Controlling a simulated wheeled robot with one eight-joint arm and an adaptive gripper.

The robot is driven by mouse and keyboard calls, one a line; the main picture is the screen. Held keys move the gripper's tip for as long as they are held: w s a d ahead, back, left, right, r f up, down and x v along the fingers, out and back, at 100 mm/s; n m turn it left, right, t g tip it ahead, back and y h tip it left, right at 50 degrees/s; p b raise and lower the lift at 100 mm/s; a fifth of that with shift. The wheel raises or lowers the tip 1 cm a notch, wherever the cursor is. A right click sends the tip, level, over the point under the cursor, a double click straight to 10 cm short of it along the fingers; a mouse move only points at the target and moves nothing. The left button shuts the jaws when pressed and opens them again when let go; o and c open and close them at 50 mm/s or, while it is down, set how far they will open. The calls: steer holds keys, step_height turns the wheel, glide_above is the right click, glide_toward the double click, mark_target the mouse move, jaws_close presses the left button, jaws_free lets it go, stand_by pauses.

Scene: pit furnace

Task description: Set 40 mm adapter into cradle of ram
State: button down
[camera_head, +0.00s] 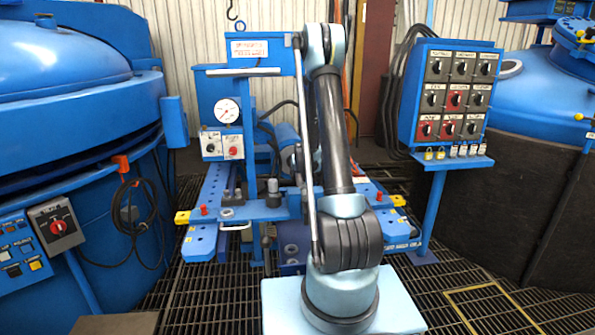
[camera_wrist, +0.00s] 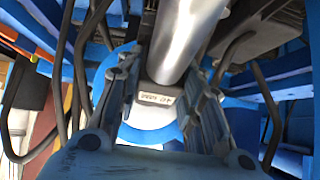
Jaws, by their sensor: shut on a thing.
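In the wrist view, the two fingers of my gripper (camera_wrist: 164,85) stand on either side of a grey piece with a small label plate (camera_wrist: 156,97), which looks like the 40 mm adapter. The label is upside down and hard to read. The gripper is shut on this piece. A bright metal cylinder (camera_wrist: 186,40), probably the ram's rod, runs up from just beyond it. I cannot tell whether the two touch. The cradle cannot be made out. In the head view, my arm hides the gripper and the held piece.
The blue press frame (camera_head: 247,50) carries a gauge (camera_head: 228,111). Dark and metal fittings, one a grey-topped cylinder (camera_head: 272,192), stand on its shelf. Hoses (camera_wrist: 80,60) run close by my gripper on the left in the wrist view. A control panel (camera_head: 455,98) stands at right.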

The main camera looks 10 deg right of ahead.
steer(key=shift+s+d+f, duration=0.1)
steer(key=shift+s+f, duration=0.25)
steer(key=c, duration=1)
jaws_free()
steer(key=shift+o, duration=0.6)
steer(key=shift+w+f, duration=0.5)
steer(key=shift+f, duration=0.35)
steer(key=shift+s+r, duration=0.15)
steer(key=shift+r, duration=0.3)
steer(key=shift+c, duration=0.6)
steer(key=shift+r, duration=0.1)
steer(key=shift+v, duration=5.9)
